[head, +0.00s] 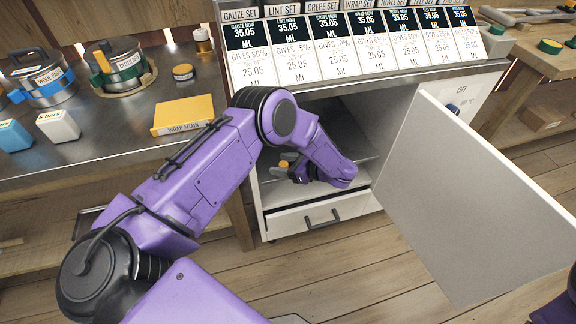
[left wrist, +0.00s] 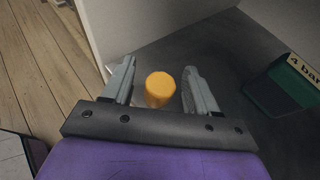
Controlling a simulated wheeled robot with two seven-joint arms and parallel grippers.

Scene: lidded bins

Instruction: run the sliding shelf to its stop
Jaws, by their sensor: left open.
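The sliding shelf is a dark grey panel (head: 345,128) inside the white cabinet below the price cards. It seems to be the dark surface in the left wrist view (left wrist: 222,52). An orange, round knob-like piece (left wrist: 160,88) stands between my left fingers; it also shows small in the head view (head: 284,163). My left gripper (head: 287,167) reaches into the cabinet opening. Its fingers are open on either side of the orange piece, with gaps visible in the left wrist view (left wrist: 158,72). How the piece joins the shelf is hidden. My right gripper is not in view.
The cabinet's white door (head: 470,190) stands wide open at the right. A dark green box (left wrist: 285,85) is at the right in the wrist view. A metal counter (head: 110,115) lies left.

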